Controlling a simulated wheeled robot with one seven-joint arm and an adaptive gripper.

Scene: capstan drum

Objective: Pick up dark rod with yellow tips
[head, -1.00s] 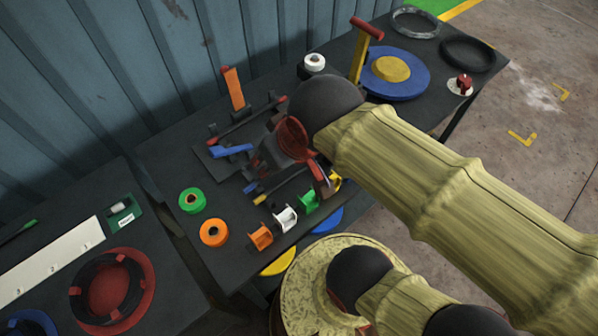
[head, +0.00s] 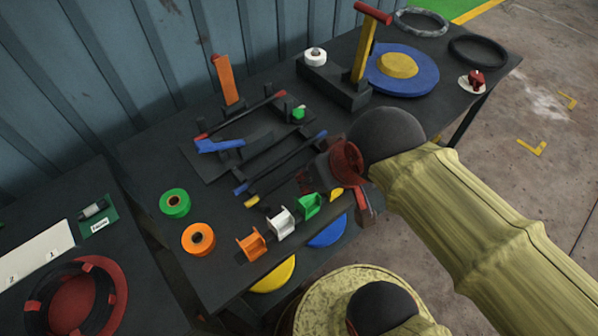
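The dark rod with yellow tips (head: 273,187) lies slanted on the table, nearest the front of three similar rods. Its near yellow tip shows at the lower left; its far end is hidden by my gripper. My gripper (head: 328,186) hangs over the rod's far right end, beside the small holders. Its fingers are dark and partly hidden, so I cannot tell whether they are open or whether they touch the rod. A rod with blue tips (head: 284,161) lies parallel just behind it. A rod with red tips (head: 240,115) lies farther back.
Orange (head: 251,244), white (head: 281,223) and green (head: 309,206) holders stand in front of the rod, with a yellow one partly hidden. A blue lever (head: 220,146) and dark blocks lie behind. Green (head: 174,203) and orange (head: 198,239) rolls sit left. A yellow post (head: 364,50) stands at the back.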

